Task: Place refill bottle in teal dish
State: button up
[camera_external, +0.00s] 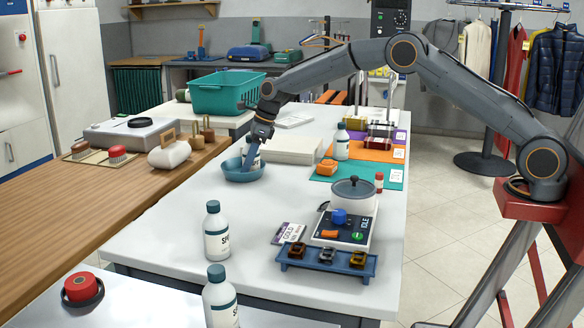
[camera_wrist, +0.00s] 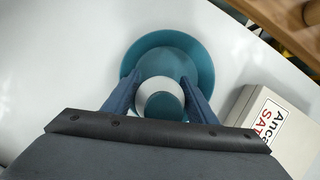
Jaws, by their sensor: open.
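The teal dish (camera_external: 243,174) sits on the white table, and it also shows in the wrist view (camera_wrist: 199,55). A white bottle with a teal cap (camera_wrist: 165,106) stands in or over the dish, seen from above between my fingers. In the external view this bottle (camera_external: 256,161) is partly hidden behind my fingers and looks about upright. My gripper (camera_external: 250,162) reaches down at the dish, its blue fingers open on either side of the bottle. The bottle's base is hidden, so its contact with the dish floor is unclear.
More white bottles stand on the near table (camera_external: 216,232), at the front edge (camera_external: 220,300) and farther back (camera_external: 342,143). A pale box (camera_external: 291,150) lies right of the dish. A pot on a device (camera_external: 353,195) and a blue tray (camera_external: 318,262) stand nearer.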

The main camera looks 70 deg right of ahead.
jog(key=b+v, duration=0.1)
jog(key=v, duration=1.2)
jog(key=shift+a, duration=0.15)
